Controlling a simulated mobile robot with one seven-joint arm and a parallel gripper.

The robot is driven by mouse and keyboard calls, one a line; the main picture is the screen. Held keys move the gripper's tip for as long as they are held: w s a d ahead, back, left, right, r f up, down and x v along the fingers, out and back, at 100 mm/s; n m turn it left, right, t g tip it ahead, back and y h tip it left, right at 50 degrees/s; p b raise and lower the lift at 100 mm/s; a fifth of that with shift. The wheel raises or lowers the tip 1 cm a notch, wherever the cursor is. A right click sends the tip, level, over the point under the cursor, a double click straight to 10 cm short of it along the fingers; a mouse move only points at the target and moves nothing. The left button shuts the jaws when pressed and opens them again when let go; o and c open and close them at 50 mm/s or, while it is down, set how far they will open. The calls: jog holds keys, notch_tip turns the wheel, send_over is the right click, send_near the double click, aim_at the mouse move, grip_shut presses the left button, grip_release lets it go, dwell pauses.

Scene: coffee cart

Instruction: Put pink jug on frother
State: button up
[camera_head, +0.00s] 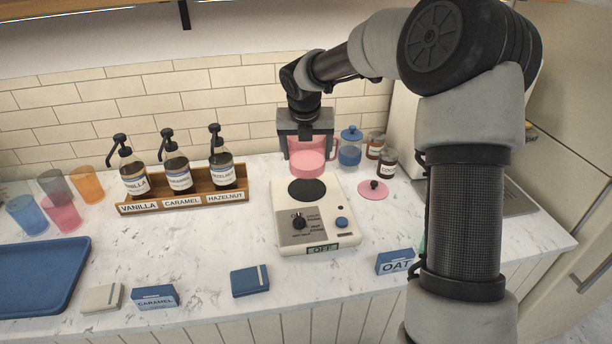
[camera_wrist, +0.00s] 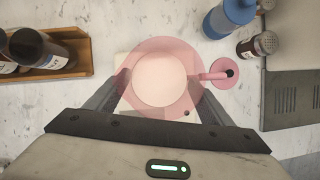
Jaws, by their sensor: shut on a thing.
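The pink jug (camera_head: 307,162) is held in my gripper (camera_head: 306,150), above the back part of the frother. In the wrist view the jug (camera_wrist: 160,80) sits between the two fingers (camera_wrist: 160,95), with its handle pointing right. It looks upright. The frother (camera_head: 312,212) is a cream machine with a dark round plate (camera_head: 307,189), a black knob, a blue button and a small display reading OFF. The jug hides the back edge of the frother in the head view, and I cannot tell the exact gap between them.
A pink lid (camera_head: 373,190) lies right of the frother, near a blue jar (camera_head: 350,148) and brown jars (camera_head: 387,163). A wooden rack (camera_head: 185,202) of syrup bottles stands left. A blue box (camera_head: 250,281) and an OAT box (camera_head: 395,262) lie in front.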

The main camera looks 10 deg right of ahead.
aim_at(306, 154)
notch_tip(306, 154, down, 7)
jog(key=shift+r+b, duration=0.1)
jog(key=shift+b, duration=0.35)
jog(key=o, duration=1.6)
jog(key=shift+c, duration=0.2)
jog(key=p+v, duration=0.1)
jog(key=v, duration=1.1)
jog(key=shift+p, duration=0.35)
